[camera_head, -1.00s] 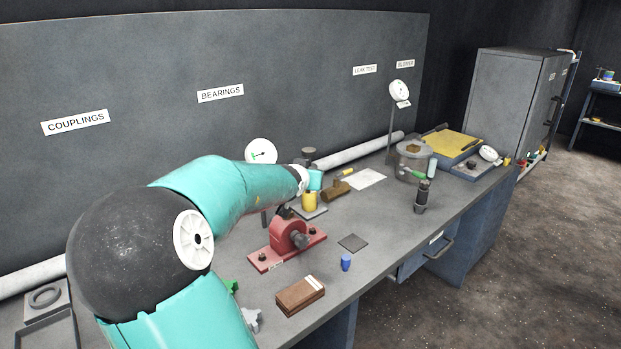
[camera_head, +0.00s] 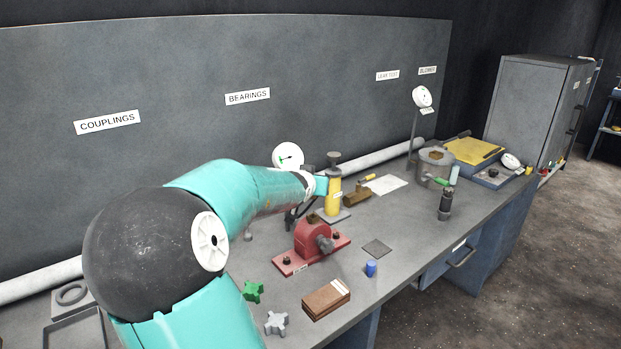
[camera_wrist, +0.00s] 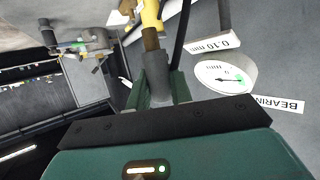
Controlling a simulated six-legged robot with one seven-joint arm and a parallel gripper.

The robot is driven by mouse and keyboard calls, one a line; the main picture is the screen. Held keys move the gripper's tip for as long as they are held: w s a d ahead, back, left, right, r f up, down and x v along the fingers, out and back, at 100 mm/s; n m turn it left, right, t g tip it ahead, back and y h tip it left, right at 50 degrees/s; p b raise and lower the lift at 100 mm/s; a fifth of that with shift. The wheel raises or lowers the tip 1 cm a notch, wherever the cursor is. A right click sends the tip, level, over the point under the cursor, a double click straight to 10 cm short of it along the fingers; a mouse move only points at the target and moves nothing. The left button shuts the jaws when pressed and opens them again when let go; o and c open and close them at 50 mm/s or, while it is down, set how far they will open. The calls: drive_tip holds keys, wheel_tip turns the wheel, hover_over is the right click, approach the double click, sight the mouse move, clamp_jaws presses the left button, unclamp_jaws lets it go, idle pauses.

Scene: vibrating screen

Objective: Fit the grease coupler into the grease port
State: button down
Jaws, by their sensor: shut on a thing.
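In the wrist view my gripper (camera_wrist: 160,90) is shut on a grey cylindrical piece (camera_wrist: 156,70), which looks like the grease coupler. A brown section (camera_wrist: 150,40) and a yellow body (camera_wrist: 150,14) line up beyond it; I cannot tell whether they touch it. In the head view my forearm hides the fingers and the held piece. A yellow cylinder (camera_head: 332,203) stands on a plate just beyond the arm's end. A red bearing housing (camera_head: 311,240) stands on the bench in front of the arm's end. I cannot make out the grease port.
A dial gauge (camera_head: 288,157) stands behind my arm and shows in the wrist view (camera_wrist: 225,77).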

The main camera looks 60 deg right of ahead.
wheel_tip(320, 180, down, 2)
drive_tip(key=shift+s+f, duration=0.1)
drive_tip(key=shift+f, duration=1.3)
drive_tip(key=shift+w, duration=0.2)
drive_tip(key=shift+f, duration=1.4)
idle(0.5)
drive_tip(key=c, duration=1.2)
unclamp_jaws()
drive_tip(key=shift+o, duration=0.2)
drive_tip(key=shift+a, duration=0.15)
